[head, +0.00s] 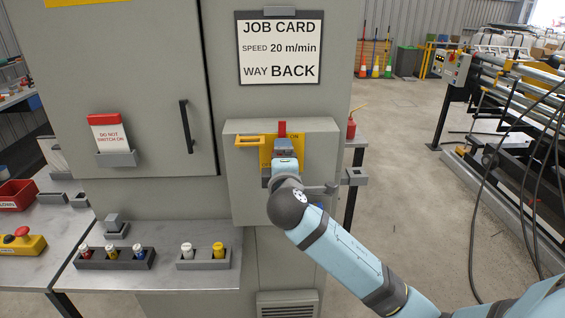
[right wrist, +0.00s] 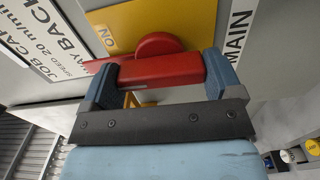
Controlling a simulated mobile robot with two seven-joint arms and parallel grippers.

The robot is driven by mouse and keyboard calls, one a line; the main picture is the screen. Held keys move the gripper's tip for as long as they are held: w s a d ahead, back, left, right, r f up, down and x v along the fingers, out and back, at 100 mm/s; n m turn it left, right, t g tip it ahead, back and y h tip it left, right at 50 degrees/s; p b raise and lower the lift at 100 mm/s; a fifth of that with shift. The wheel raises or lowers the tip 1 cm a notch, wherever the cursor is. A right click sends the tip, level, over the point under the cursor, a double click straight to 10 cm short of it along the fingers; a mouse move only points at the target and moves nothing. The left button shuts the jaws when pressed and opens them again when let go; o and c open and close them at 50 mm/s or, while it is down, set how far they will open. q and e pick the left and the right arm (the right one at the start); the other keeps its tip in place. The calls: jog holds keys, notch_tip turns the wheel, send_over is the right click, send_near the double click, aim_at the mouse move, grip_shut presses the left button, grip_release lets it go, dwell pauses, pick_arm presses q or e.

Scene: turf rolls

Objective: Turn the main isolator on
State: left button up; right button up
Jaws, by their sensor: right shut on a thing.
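The main isolator is on the front of a grey box on the cabinet. Its red handle (head: 282,128) sits on a yellow plate (head: 267,150). In the right wrist view the red handle (right wrist: 160,70) lies between my right gripper's blue fingers, with the yellow plate (right wrist: 135,25) and an "ON" label behind it. My right gripper (head: 284,148) is shut on the handle. In the head view the handle's top shows above the gripper; its lower part is hidden. I cannot tell exactly which mark the handle points at. My left gripper is not in view.
A red "DO NOT SWITCH ON" card (head: 110,133) sits in a holder at left. A job card (head: 280,48) hangs above. A bench (head: 190,276) with small coloured parts stands below left.

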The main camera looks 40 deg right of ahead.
jog(key=o, duration=0.7)
jog(key=shift+o, duration=0.2)
jog(key=b+v, duration=0.1)
jog(key=v, duration=1.3)
jog(key=shift+d, duration=0.1)
jog(key=a+f+g+y+p, duration=0.1)
jog(key=a+f+y+p, duration=0.25)
jog(key=f, duration=0.35)
jog(key=a+f+g+y+p, duration=0.1)
jog(key=a+f+y+p, duration=0.15)
jog(key=f+y, duration=0.4)
jog(key=s+a+f+m+g+y+p, duration=0.1)
jog(key=s+f+m+p, duration=0.1)
jog(key=s+f+m, duration=0.2)
jog(key=s+a+f+m+g+y+p, duration=0.1)
jog(key=s+a+f+m+p, duration=0.1)
jog(key=s+f, duration=0.9)
jog(key=m+p, duration=0.1)
jog(key=m, duration=0.1)
jog(key=shift+a+m+y, duration=0.3)
